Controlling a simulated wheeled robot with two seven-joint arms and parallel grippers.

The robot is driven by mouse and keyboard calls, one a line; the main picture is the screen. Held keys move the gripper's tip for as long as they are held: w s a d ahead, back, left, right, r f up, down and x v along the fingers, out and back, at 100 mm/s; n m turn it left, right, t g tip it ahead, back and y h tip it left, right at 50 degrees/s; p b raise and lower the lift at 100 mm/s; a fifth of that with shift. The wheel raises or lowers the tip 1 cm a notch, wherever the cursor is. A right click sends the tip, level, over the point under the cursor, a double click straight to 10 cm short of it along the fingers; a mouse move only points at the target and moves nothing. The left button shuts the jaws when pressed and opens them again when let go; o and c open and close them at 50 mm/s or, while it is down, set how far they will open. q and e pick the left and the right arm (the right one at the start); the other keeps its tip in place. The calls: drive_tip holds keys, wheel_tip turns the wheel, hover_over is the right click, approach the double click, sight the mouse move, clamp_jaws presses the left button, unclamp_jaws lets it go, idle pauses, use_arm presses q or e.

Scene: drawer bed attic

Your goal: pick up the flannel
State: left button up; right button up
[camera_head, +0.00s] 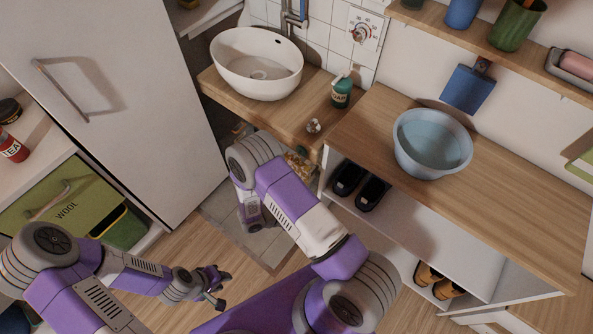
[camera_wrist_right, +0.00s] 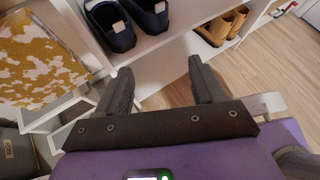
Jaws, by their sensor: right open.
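A blue cloth (camera_head: 468,90), which looks like the flannel, hangs flat from a small peg on the wall, above the back of the wooden counter. It is not in the right wrist view. My right gripper (camera_wrist_right: 160,72) is open and empty, low down in front of the shoe shelves and far from the cloth. In the head view my right arm bends downward below the sink and its fingers cannot be made out. My left gripper (camera_head: 214,284) is over the floor at lower left, fingers apart, holding nothing, far from the cloth.
A blue basin (camera_head: 432,142) of water stands on the counter (camera_head: 510,195), below and left of the cloth. A soap bottle (camera_head: 342,92) stands by the white sink (camera_head: 257,62). A shelf (camera_head: 500,40) with cups runs above. Dark shoes (camera_wrist_right: 125,22) and tan boots (camera_wrist_right: 222,25) fill the shelves below.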

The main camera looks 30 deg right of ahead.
sight(301, 152)
drive_tip(key=w+a+r+n+t+h, duration=0.1)
drive_tip(key=w+r+n+t+h, duration=0.1)
drive_tip(key=w+r+t, duration=0.3)
drive_tip(key=w+a+r+n+t+h, duration=0.1)
drive_tip(key=w+r+n+t+h, duration=0.25)
drive_tip(key=w, duration=0.45)
drive_tip(key=shift+m+y, duration=0.35)
drive_tip(key=shift+m, duration=0.1)
drive_tip(key=b+x, duration=0.1)
drive_tip(key=x, duration=0.2)
drive_tip(key=f+x, duration=0.1)
drive_tip(key=x, duration=0.2)
drive_tip(key=shift+w+a+b, duration=0.1)
drive_tip(key=shift+w+b, duration=0.1)
drive_tip(key=shift+b, duration=0.2)
drive_tip(key=shift+w+d, duration=0.15)
drive_tip(key=shift+d, duration=0.2)
drive_tip(key=shift+c, duration=0.2)
clamp_jaws()
drive_tip(key=shift+r, duration=0.1)
